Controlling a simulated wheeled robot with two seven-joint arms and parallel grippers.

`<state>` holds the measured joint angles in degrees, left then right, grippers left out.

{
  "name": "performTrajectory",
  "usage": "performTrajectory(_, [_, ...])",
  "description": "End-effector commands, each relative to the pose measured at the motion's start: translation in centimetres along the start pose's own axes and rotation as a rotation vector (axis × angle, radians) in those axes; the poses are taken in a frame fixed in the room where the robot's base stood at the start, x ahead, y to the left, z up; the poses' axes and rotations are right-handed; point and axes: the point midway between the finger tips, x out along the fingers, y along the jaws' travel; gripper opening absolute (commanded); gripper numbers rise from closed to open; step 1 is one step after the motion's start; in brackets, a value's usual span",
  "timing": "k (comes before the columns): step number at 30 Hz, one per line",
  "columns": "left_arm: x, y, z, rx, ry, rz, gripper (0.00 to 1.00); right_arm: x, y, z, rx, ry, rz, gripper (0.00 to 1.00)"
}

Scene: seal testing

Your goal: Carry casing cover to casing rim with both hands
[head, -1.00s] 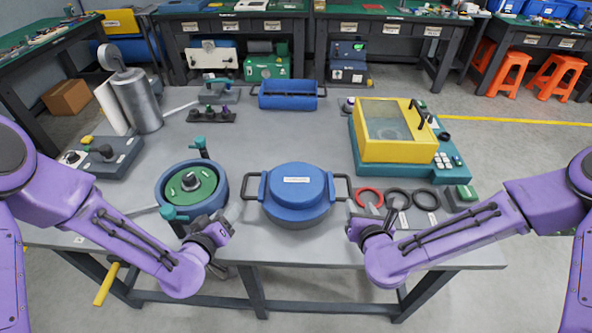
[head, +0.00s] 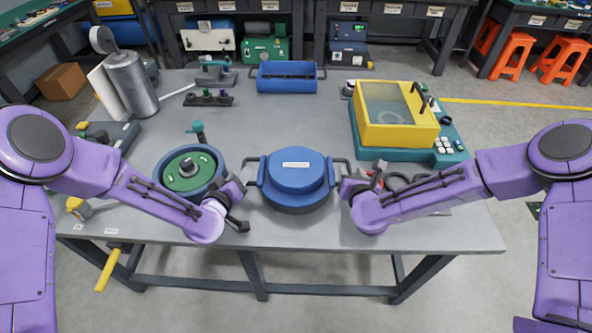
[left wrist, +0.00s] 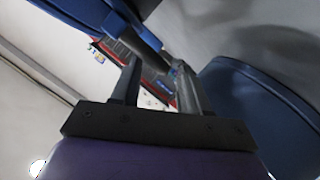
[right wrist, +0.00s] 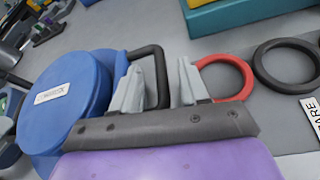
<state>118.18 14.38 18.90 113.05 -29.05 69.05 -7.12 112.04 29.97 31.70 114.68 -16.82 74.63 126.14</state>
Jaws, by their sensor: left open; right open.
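The casing cover, a blue round lid with a pale label (head: 297,173), stands on the table before me, with a black handle on each side. Its lower part looks darker. The casing rim is probably the blue ring with a green disc inside (head: 190,172), left of the cover. My left gripper (head: 240,186) is open near the cover's left handle; the left wrist view does not clearly show whether the handle is between its fingers (left wrist: 158,82). My right gripper (head: 352,183) is open at the right handle; in the right wrist view, that black handle (right wrist: 161,72) shows between its fingers (right wrist: 162,82).
A red ring (right wrist: 232,75) and a black ring (right wrist: 285,62) lie right of the cover. A yellow-framed box on a teal base (head: 398,112) stands back right. A blue tray (head: 287,77) stands behind. A teal-topped post (head: 197,128) rises by the green disc. Bare table lies behind the cover.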

Motion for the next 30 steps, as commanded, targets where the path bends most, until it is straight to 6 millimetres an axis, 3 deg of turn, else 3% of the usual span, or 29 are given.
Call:
performTrajectory(6, [2.1, 0.0, 0.0, 0.000, 0.000, 0.001, 0.45, 2.1, 0.0, 0.0, 0.000, -0.001, 0.001, 0.44])
performTrajectory(15, [2.3, 0.0, 0.0, 0.000, -0.001, 0.001, 0.45, 2.3, 0.0, 0.0, 0.000, 0.000, 0.001, 0.44])
performTrajectory(17, [2.3, 0.0, 0.0, 0.000, -0.001, 0.001, 0.29, 2.3, 0.0, 0.0, 0.000, 0.000, 0.001, 0.28])
performTrajectory(19, [2.3, 0.0, 0.0, 0.000, -0.001, 0.001, 0.06, 2.3, 0.0, 0.0, 0.000, 0.000, 0.001, 0.05])
performTrajectory(20, [2.3, 0.0, 0.0, 0.000, -0.001, 0.001, 0.00, 2.3, 0.0, 0.0, 0.000, 0.000, 0.001, 0.00])
performTrajectory(30, [2.3, 0.0, 0.0, 0.001, -0.001, 0.001, 0.00, 2.3, 0.0, 0.0, 0.000, -0.001, 0.000, 0.00])
